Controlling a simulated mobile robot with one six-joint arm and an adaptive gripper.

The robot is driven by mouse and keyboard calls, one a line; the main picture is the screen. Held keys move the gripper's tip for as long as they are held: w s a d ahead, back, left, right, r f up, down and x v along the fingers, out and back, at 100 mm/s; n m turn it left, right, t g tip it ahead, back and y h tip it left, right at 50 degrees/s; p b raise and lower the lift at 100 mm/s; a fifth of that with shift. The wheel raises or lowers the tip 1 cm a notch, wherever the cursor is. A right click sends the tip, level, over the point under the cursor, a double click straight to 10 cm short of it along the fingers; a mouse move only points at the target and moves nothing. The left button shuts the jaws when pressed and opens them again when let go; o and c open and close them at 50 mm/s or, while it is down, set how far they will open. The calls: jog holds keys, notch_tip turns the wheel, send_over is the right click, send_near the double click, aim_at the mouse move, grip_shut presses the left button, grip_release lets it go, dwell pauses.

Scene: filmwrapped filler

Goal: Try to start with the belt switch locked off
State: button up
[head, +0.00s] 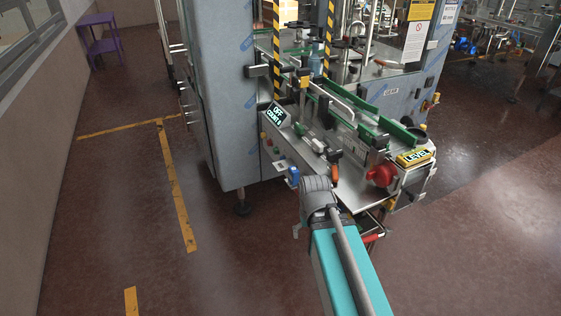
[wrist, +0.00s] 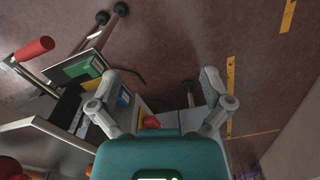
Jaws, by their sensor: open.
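A small display (head: 277,114) on the machine's left corner reads "OFF" and "COUNT 0". A red round knob (head: 381,175) sits at the near right end of the conveyor; I cannot tell whether it is the belt switch, and no lock is clear on it. A blue part (head: 293,175) is on the machine's near left side, and a blue part also shows in the wrist view (wrist: 123,97). My gripper (wrist: 160,78) has its two grey fingers spread wide with nothing between them. In the head view my arm hides the fingers.
The conveyor has green rails (head: 388,130). A yellow box (head: 414,157) marked "LEVEL" stands at its right end. A red-ended handle (wrist: 34,48) sticks out left of my fingers. Open floor lies left, with yellow lines (head: 175,190).

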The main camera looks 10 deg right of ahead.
grip_shut()
dwell(1.4)
